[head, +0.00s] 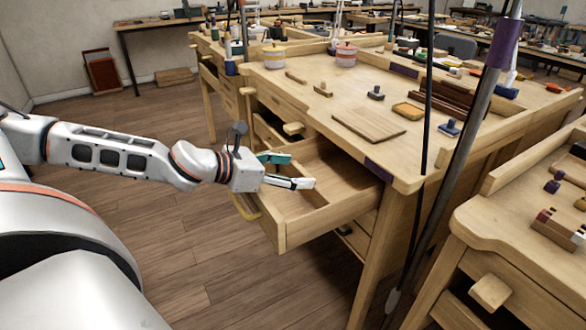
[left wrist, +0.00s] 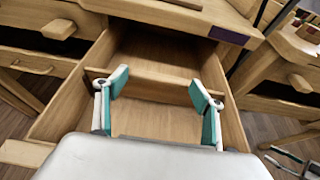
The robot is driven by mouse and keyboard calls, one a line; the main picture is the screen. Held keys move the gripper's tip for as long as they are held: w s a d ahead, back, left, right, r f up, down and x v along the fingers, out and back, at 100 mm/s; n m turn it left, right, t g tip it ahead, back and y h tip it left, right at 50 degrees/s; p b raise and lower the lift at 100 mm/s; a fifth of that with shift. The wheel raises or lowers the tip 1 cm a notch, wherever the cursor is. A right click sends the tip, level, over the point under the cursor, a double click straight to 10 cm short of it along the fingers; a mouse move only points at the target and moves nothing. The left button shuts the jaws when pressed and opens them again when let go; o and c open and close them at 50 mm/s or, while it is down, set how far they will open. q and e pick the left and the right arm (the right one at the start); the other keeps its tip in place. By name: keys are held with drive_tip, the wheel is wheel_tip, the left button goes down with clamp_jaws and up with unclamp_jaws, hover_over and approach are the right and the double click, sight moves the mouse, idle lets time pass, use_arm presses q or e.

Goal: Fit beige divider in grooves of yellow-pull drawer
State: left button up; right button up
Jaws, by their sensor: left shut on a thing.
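The open drawer (head: 330,214) with the yellow pull (head: 244,208) sticks out from the wooden bench. The beige divider (left wrist: 158,77) shows in the left wrist view as a thin wooden strip lying across the drawer, dividing a back part from a front part. My left gripper (head: 300,172) is over the drawer. In the left wrist view its two teal-padded fingers (left wrist: 158,88) stand wide apart with the divider between their tips. Whether the divider's ends sit in the grooves cannot be told.
The bench top (head: 290,88) above holds a flat wooden board (head: 369,124), lidded pots (head: 346,54) and small tools. Another bench (head: 480,222) stands close at the right. A dark pole crosses the view right of the drawer. The floor at the left is clear.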

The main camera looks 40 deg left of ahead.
sight(300, 173)
use_arm(q)
drive_tip(key=shift+f, duration=0.6)
drive_tip(key=o, duration=1.2)
drive_tip(key=shift+r, duration=0.1)
drive_tip(key=shift+v, duration=6)
